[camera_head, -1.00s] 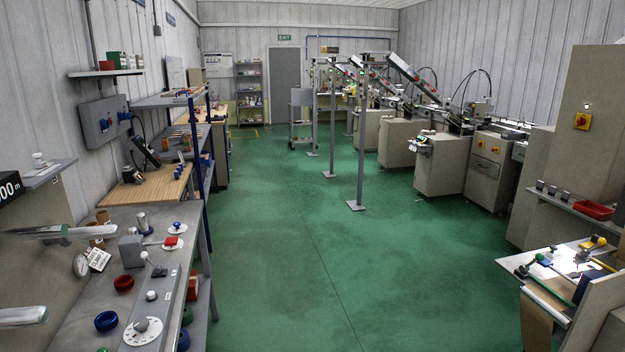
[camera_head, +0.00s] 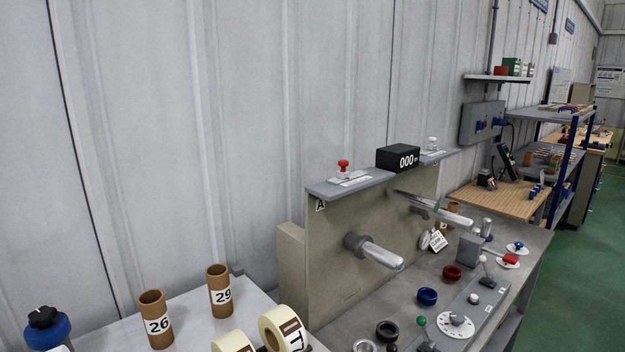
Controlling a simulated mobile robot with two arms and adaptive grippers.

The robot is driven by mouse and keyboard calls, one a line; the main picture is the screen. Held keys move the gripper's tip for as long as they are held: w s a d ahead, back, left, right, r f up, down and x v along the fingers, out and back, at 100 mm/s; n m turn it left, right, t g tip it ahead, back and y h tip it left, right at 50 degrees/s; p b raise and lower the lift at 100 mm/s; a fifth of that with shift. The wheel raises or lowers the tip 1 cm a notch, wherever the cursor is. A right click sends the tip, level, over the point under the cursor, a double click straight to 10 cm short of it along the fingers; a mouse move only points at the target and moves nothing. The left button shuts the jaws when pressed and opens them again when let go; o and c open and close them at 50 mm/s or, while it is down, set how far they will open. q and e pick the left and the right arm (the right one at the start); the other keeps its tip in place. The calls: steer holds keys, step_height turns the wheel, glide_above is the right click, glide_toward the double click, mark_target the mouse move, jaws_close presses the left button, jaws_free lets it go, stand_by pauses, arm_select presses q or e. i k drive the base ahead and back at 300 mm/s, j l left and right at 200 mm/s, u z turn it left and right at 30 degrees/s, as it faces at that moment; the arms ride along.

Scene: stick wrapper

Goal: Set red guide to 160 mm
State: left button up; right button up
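A small guide with a red knob (camera_head: 343,166) sits on a white scale strip (camera_head: 350,180) on the grey ledge (camera_head: 325,190) on top of the beige panel marked A. The scale is too small to read. A similar guide with a white knob (camera_head: 431,144) stands on the ledge farther right. A black display (camera_head: 398,158) between them reads 000. Neither of my grippers is in view.
Two metal spindles (camera_head: 382,256) stick out from the panel over a grey bench with blue (camera_head: 427,295) and red (camera_head: 452,272) rings. Cardboard tubes (camera_head: 155,319) and label rolls (camera_head: 283,329) are at front left. Green floor (camera_head: 585,280) is open at right.

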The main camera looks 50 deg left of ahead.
mark_target(342, 174)
steer(key=u, duration=1.45)
